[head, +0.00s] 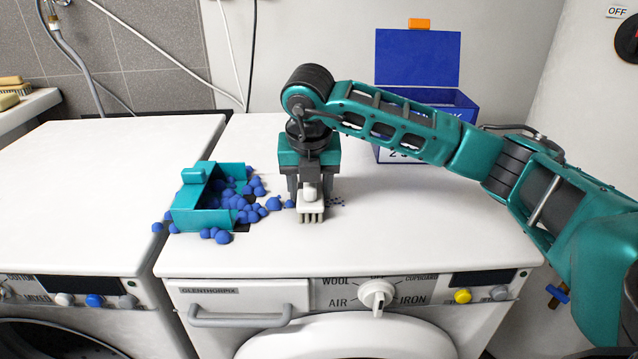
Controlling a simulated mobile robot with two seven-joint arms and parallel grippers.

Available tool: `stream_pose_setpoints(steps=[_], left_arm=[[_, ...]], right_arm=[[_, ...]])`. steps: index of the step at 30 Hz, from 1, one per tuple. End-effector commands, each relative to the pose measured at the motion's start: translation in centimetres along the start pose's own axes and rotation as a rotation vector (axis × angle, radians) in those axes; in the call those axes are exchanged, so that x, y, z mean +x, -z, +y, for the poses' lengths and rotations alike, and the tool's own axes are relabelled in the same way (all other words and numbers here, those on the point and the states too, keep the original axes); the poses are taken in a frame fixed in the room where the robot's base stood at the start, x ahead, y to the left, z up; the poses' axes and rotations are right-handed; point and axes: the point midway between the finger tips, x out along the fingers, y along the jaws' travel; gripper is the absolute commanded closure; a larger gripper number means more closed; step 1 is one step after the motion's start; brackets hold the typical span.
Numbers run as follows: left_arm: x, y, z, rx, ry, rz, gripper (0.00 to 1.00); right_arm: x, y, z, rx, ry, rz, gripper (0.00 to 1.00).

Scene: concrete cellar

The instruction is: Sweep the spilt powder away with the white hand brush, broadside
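The white hand brush (311,207) is in my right gripper (310,188), whose fingers lie on both sides of its handle. Its bristles point down at the white machine top, at or just above it. The spilt powder shows as blue lumps (222,236), many of them in and around the mouth of a teal dustpan (195,219). The nearest lumps are just left of the brush. My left gripper is not in view.
The dustpan sits at the left of the right-hand machine's top (420,225), by the gap to the left machine (90,160). A blue box (417,60) with its lid up stands at the back. The top's right part is clear.

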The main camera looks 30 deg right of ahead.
Motion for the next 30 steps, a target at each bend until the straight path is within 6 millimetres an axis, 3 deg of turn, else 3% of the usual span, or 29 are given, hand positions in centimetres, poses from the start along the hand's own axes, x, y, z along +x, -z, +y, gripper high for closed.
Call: stream_pose_setpoints(steps=[6,19,30], left_arm=[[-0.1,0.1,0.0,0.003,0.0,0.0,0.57],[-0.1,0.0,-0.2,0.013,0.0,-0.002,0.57],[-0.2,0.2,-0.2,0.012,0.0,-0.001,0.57]], right_arm=[[0.1,0.2,1.1,-0.004,0.001,0.005,0.72],[0.1,0.1,1.5,-0.003,0.001,0.004,0.72],[-0.1,0.0,3.7,-0.002,0.0,0.003,0.72]])
